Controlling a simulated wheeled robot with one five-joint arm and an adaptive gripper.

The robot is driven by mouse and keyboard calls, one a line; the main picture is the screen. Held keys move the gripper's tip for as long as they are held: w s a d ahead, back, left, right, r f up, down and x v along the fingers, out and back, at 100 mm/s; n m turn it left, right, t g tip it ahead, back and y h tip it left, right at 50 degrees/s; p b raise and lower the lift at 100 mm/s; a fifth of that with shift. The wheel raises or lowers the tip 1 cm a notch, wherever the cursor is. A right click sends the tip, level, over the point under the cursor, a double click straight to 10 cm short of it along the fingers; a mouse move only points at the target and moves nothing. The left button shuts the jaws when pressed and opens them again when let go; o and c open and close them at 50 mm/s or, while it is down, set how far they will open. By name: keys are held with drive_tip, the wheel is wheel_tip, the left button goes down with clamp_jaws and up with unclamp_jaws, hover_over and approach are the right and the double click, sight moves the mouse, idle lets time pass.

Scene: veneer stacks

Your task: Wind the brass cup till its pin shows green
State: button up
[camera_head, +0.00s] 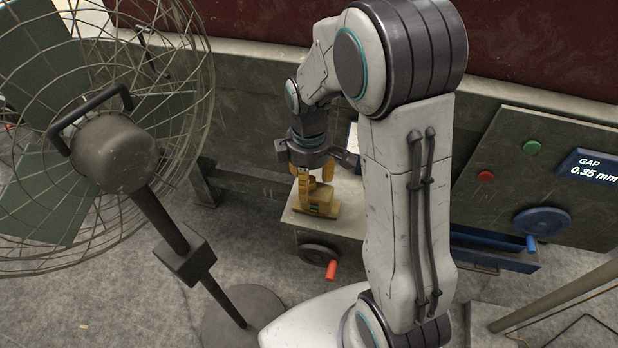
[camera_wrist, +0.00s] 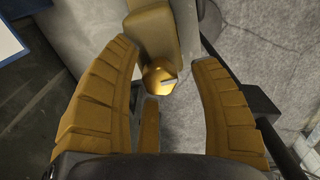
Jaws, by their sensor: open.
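In the wrist view the brass cup (camera_wrist: 158,80) is a small shiny round piece with a pale mark on its face, at the end of a dull brass body (camera_wrist: 153,32). My gripper (camera_wrist: 164,55) is open, its yellow padded fingers to the left and right of the cup with gaps on both sides. In the head view my gripper (camera_head: 315,174) points down over the brass-coloured body (camera_head: 322,197) on a grey pedestal. A small red and green marking shows low on that body. I cannot tell which colour the pin shows.
The pedestal (camera_head: 334,228) carries a dark handwheel with a red handle (camera_head: 331,270). A caged fan (camera_head: 116,152) stands at left. At right a panel has a blue wheel (camera_head: 541,222) and a display (camera_head: 590,167) reading "GAP 0.35 mm". A blue drawer (camera_head: 495,255) is below.

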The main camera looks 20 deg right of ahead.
drive_tip(key=shift+o, duration=0.2)
clamp_jaws()
drive_tip(key=shift+s+m+b, duration=0.1)
drive_tip(key=shift+m+b, duration=0.6)
drive_tip(key=shift+m, duration=1.3)
drive_tip(key=shift+c, duration=0.2)
unclamp_jaws()
